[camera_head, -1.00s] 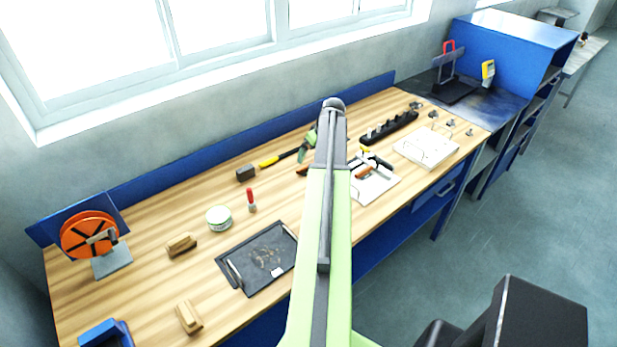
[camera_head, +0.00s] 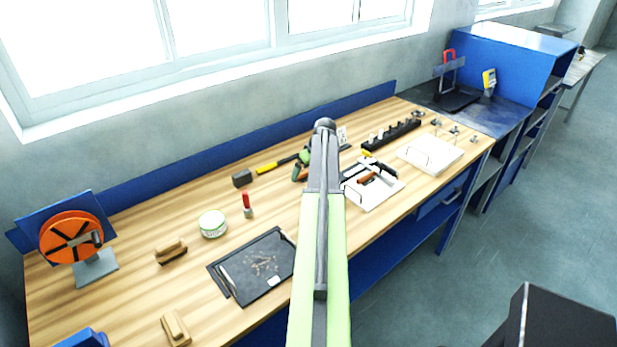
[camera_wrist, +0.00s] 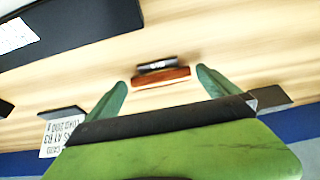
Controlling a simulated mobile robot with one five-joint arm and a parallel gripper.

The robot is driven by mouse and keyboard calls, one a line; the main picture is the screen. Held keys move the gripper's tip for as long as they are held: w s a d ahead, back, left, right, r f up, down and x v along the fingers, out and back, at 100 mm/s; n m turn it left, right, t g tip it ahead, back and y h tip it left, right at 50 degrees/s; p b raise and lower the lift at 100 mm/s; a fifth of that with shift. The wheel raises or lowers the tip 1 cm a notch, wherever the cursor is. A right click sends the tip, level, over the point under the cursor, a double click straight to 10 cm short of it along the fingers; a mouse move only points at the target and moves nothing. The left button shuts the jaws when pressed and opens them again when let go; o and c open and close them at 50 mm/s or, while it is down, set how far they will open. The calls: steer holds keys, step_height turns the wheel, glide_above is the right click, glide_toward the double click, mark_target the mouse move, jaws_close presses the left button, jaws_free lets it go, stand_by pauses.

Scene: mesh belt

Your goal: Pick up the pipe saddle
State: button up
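In the wrist view my gripper (camera_wrist: 162,82) is open, its two green fingers apart, over the wooden bench top. A small reddish-brown piece with a dark metal-looking part (camera_wrist: 160,73) lies between and just beyond the fingertips, with nothing gripped. I cannot tell whether it is the pipe saddle. In the head view my arm hides most of the gripper; a green finger (camera_head: 304,157) shows left of it. Several small metal pieces (camera_head: 455,130) stand at the bench's far right end; they are too small to identify.
A printed card (camera_wrist: 60,136) stands beside the left finger. A black block (camera_wrist: 75,28) is at the wrist view's upper left. On the bench are a black tray (camera_head: 222,283), a green-white tin (camera_head: 212,224), a yellow-handled hammer (camera_head: 272,168), a black rack (camera_head: 392,136) and an orange reel (camera_head: 70,238).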

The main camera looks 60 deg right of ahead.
steer(key=c, duration=1.4)
steer(key=shift+r, duration=0.1)
